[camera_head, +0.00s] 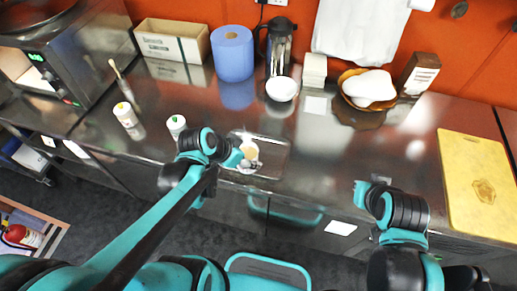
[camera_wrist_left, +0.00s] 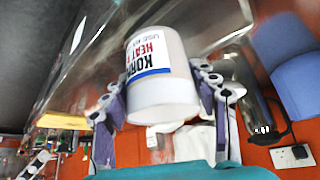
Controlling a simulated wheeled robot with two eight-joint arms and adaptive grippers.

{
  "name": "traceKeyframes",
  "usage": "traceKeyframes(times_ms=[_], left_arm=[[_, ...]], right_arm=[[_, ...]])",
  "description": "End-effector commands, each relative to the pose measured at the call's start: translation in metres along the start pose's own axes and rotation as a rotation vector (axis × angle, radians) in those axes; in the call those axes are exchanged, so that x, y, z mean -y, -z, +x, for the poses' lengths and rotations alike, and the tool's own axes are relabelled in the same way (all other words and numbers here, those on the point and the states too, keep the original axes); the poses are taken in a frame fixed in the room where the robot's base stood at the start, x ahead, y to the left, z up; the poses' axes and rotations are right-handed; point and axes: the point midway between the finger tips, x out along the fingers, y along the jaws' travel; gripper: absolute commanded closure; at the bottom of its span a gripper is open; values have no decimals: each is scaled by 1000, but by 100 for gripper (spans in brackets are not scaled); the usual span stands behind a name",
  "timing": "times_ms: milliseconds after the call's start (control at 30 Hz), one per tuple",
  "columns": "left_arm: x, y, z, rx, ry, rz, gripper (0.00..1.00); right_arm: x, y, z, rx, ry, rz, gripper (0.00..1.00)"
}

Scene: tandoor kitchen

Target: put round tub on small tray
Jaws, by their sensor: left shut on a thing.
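The round tub (camera_wrist_left: 160,85) is white with a printed label in the left wrist view. My left gripper (camera_wrist_left: 162,100) is shut on it, with a finger on each side. In the head view the tub (camera_head: 249,151) shows a pale orange top beside my left gripper (camera_head: 243,158). The small tray (camera_head: 275,160) is a shiny metal tray near the counter's front edge. The tub appears over its left part; whether it touches the tray I cannot tell. My right gripper (camera_head: 362,190) is at the counter's front edge, its fingers not clear.
Two white containers (camera_head: 125,114) (camera_head: 176,125) stand left of the tray. A yellow board (camera_head: 478,185) lies at right. The counter right of the tray is largely clear.

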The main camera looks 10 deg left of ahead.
Motion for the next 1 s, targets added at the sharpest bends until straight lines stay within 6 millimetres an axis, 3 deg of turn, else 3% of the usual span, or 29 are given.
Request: traceKeyframes(times_ms=[133, 500, 700, 867, 1000], left_arm=[[1, 6, 5, 0, -29, 48, 81], [49, 33, 83, 0, -28, 48, 81], [62, 42, 102, 1, -27, 47, 81], [63, 37, 113, 1, -27, 47, 81], [63, 25, 132, 1, -27, 47, 81]], right_arm=[[0, -2, 3, 0, 0, 0, 100], [0, -22, 31, 0, 0, 0, 100], [0, -26, 36, 0, 0, 0, 100], [0, -29, 40, 0, 0, 0, 100], [0, -35, 49, 0, 0, 0, 100]])
